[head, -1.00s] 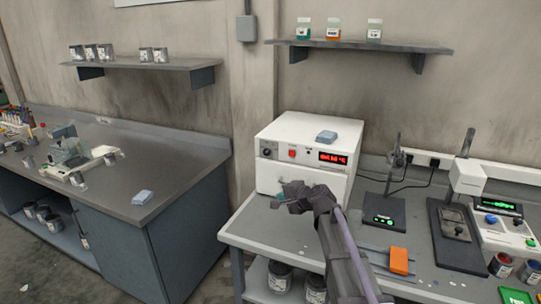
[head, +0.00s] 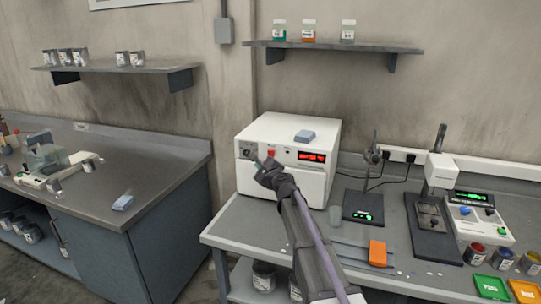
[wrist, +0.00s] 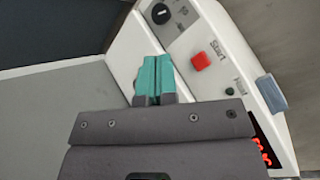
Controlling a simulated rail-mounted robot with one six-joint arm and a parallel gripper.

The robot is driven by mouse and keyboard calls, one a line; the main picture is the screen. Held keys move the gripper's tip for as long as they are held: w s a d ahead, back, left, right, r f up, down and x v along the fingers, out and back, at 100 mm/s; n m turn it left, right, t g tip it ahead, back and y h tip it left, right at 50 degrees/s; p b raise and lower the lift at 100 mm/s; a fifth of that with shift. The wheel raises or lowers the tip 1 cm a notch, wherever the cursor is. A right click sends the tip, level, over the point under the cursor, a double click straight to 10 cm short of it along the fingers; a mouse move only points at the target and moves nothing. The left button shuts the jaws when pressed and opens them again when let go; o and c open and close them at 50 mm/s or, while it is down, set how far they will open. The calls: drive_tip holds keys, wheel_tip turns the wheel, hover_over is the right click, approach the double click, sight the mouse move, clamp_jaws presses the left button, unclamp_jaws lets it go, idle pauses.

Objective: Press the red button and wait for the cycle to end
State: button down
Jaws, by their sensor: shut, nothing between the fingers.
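The red button (head: 271,154) is on the front panel of a white box-shaped machine (head: 318,183), between a black knob (head: 248,152) and a red lit display (head: 311,157). In the wrist view the red button (wrist: 201,61) is square, with "Start" printed beside it. My gripper (head: 262,163) is in front of the panel, just left of and below the button. In the wrist view its teal fingertips (wrist: 155,75) are shut together and empty, and a gap shows between them and the button. The digits on the display are too small to read.
To the right stand a black device with a green display (head: 363,207), an orange block (head: 377,253) and a stand with a white head (head: 439,171). A shelf (head: 340,46) hangs above.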

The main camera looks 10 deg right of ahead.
approach(263, 151)
drive_tip(key=w+a, duration=0.2)
drive_tip(key=w, duration=0.1)
drive_tip(key=shift+f, duration=0.15)
drive_tip(key=shift+w, duration=0.1)
idle(1.7)
drive_tip(key=shift+w+d, duration=0.2)
drive_tip(key=shift+w, duration=0.05)
drive_tip(key=shift+w+d, duration=0.25)
drive_tip(key=shift+w, duration=0.15)
idle(0.6)
idle(0.4)
drive_tip(key=shift+s+a, duration=0.45)
drive_tip(key=shift+s, duration=0.3)
drive_tip(key=s+a, duration=0.1)
drive_tip(key=s, duration=0.2)
drive_tip(key=s+a, duration=0.1)
drive_tip(key=shift+s+a, duration=0.2)
drive_tip(key=shift+a, duration=0.1)
